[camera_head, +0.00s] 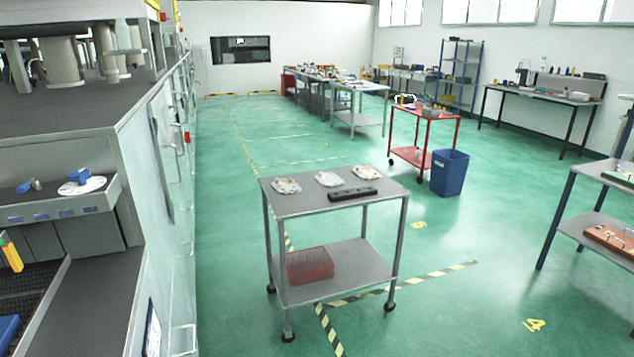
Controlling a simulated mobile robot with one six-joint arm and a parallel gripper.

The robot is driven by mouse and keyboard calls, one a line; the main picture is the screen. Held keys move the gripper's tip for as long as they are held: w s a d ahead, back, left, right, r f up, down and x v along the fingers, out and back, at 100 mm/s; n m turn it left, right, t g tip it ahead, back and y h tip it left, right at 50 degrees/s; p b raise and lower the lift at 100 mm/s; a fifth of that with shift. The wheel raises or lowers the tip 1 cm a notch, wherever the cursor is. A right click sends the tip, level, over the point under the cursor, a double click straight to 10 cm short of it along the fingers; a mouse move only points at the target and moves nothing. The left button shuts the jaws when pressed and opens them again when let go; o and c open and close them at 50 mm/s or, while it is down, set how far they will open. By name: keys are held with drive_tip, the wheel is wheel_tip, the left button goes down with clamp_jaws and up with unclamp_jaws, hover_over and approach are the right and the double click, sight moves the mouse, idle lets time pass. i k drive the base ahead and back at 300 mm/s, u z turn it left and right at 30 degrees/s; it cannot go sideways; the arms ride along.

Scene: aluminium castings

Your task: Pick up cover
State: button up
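Three pale, flat, rounded castings lie in a row on the top of a grey trolley (305,202): a left casting (286,186), a middle casting (328,178) and a right casting (366,172). They are small here, and I cannot tell which of them, if any, is the cover. A further pale round part (82,186) lies on the machine ledge at the left, with a blue object on it. My gripper is not in view.
A dark bar (352,193) lies on the trolley top, and a red wire basket (310,265) is on its lower shelf. A large machine (150,140) fills the left. A blue bin (449,172) and red cart (425,113) stand behind. Green floor is free around the trolley.

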sight(330, 180)
drive_tip(key=z, duration=0.05)
drive_tip(key=i, duration=1)
drive_tip(key=z, duration=0.8)
drive_tip(key=i, duration=1.25)
drive_tip(key=u, duration=0.05)
